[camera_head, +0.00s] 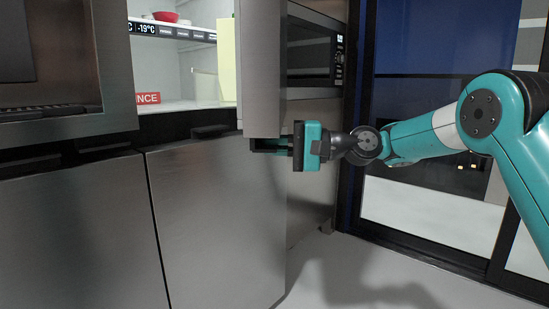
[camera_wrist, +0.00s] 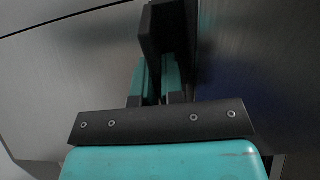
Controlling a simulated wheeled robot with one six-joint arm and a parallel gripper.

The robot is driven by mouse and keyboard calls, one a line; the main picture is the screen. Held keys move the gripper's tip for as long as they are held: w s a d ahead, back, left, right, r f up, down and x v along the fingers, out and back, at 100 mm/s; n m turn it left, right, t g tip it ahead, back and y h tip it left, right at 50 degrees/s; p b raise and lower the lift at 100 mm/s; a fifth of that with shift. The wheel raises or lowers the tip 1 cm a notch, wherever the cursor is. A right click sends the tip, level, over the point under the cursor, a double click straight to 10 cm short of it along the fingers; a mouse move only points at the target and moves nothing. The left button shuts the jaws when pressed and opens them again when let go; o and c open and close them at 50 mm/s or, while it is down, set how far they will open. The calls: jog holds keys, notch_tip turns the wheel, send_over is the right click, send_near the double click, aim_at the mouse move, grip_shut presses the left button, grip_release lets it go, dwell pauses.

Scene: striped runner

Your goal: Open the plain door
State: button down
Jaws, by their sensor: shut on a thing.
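The plain door (camera_head: 262,70) is the upper right steel door of the fridge. It stands swung out toward me, with the lit fridge inside (camera_head: 185,80) showing to its left. My gripper (camera_head: 272,146) is at the lower end of this door, its fingers pointing left. In the wrist view, my gripper (camera_wrist: 163,80) is closed around a dark part against brushed steel. The fingers and the door's lower end hide just where they grip.
The left door with a dispenser recess (camera_head: 45,65) looks closed. Steel lower fronts (camera_head: 215,220) stand below. Inside are a red bowl (camera_head: 166,17) and a red sign (camera_head: 147,98). An oven (camera_head: 312,50) and glass doors (camera_head: 430,120) are right. Pale floor (camera_head: 365,270) is clear.

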jog(key=shift+d+f, duration=0.1)
jog(key=shift+d, duration=0.15)
jog(key=c, duration=1.5)
grip_release()
